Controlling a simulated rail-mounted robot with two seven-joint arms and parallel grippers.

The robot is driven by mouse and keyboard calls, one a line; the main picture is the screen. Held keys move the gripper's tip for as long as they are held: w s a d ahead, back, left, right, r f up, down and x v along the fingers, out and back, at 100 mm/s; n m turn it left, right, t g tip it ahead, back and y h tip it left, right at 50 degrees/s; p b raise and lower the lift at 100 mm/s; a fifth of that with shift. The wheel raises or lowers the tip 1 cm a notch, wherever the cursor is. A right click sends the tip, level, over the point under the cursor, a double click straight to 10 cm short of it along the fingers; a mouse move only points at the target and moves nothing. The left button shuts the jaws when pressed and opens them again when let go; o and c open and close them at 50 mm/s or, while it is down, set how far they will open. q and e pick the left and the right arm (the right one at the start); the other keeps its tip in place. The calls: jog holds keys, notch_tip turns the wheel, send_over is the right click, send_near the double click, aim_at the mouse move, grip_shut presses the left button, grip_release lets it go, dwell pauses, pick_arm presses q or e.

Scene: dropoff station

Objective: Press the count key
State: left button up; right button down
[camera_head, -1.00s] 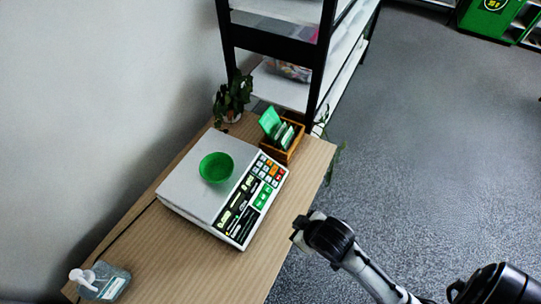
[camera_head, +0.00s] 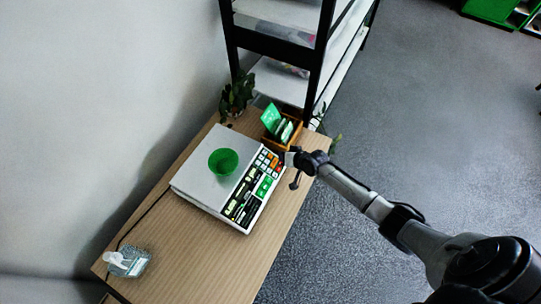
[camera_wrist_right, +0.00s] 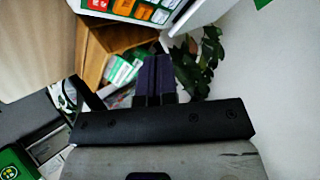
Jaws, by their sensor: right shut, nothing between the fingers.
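A white counting scale (camera_head: 200,190) stands on the wooden table with a green bowl (camera_head: 223,162) on its platform. The labels are too small to read, so I cannot tell which is the count key. Part of the keypad (camera_wrist_right: 135,10) also shows at the top of the right wrist view. My right gripper (camera_head: 290,156) is shut and empty beside the keypad's right edge, apparently above the table edge. Its closed fingers show in the right wrist view (camera_wrist_right: 155,82). My left gripper is out of view.
A wooden box with green cards (camera_head: 283,129) stands just behind the gripper. A potted plant (camera_head: 237,93) and a black-framed shelf (camera_head: 275,48) are behind it. A sanitizer bottle (camera_head: 128,262) is at the front left. The table (camera_head: 215,265) is bare in front of the scale.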

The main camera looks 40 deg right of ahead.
aim_at(270, 156)
jog(key=shift+w+d+r+m+t+h, duration=0.15)
jog(key=shift+w+d+r+m+t, duration=0.2)
jog(key=shift+r+m+t, duration=0.3)
jog(key=shift+w+d+r+m+t+h, duration=0.1)
jog(key=shift+w+d+r+m+t, duration=0.15)
jog(key=shift+w+r+m+t, duration=0.45)
jog(key=shift+w+d+r+m+t+h, duration=0.15)
jog(key=shift+d+m+t, duration=0.25)
jog(key=shift+m, duration=0.55)
jog(key=shift+a+f, duration=0.1)
jog(key=shift+a, duration=0.05)
jog(key=f+b, duration=0.2)
jog(key=w+f+b, duration=0.1)
jog(key=f+b, duration=0.1)
jog(key=b, duration=0.1)
jog(key=w+a+f+b, duration=0.1)
jog(key=f+b, duration=0.1)
jog(key=f, duration=0.1)
jog(key=shift+w, duration=0.25)
jog(key=shift+w+a+f+b, duration=0.25)
jog(key=shift+f+b, duration=0.2)
jog(key=shift+b, duration=0.35)
jog(key=shift+w, duration=0.1)
